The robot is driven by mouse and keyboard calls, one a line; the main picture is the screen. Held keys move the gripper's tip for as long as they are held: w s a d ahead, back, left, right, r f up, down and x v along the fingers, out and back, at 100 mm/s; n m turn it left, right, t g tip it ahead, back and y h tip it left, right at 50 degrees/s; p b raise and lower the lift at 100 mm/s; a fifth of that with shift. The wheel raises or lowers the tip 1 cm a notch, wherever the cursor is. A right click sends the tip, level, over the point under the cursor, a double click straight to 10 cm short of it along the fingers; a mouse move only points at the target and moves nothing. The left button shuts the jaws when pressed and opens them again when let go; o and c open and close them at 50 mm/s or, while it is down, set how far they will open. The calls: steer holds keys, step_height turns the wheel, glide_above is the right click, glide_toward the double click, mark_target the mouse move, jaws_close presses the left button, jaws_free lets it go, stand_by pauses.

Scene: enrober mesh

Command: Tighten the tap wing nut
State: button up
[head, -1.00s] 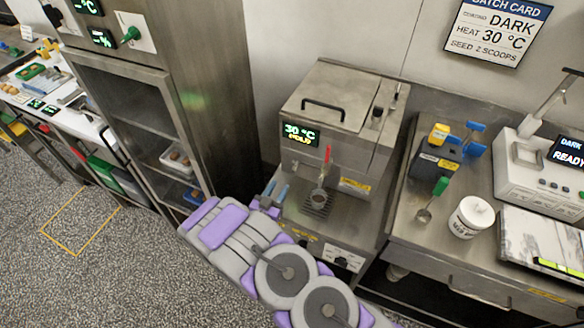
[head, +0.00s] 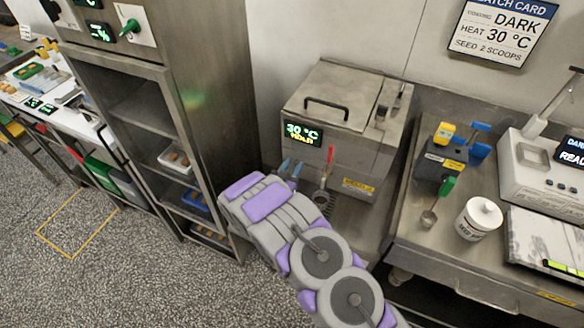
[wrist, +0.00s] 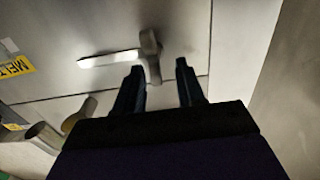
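The steel melter (head: 345,110) has a tap (head: 322,196) with a red lever (head: 331,153) on its front. My gripper (head: 290,168) is close to the melter's front, just left of the tap. In the wrist view my gripper (wrist: 160,66) is open, with two dark fingers apart. A grey metal piece that looks like the wing nut (wrist: 150,48) lies ahead, its lower end showing in the gap between the fingertips. A pale bar (wrist: 108,60) extends left from it. I cannot tell whether a finger touches it. The wing nut is not clear in the head view.
A yellow label (wrist: 14,66) and metal round parts (wrist: 80,115) are left of the fingers. The steel cabinet (head: 215,80) stands left of the melter.

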steer(key=shift+d, duration=0.15)
steer(key=shift+d, duration=0.25)
steer(key=shift+c, duration=1.2)
steer(key=shift+a, duration=0.2)
jaws_close()
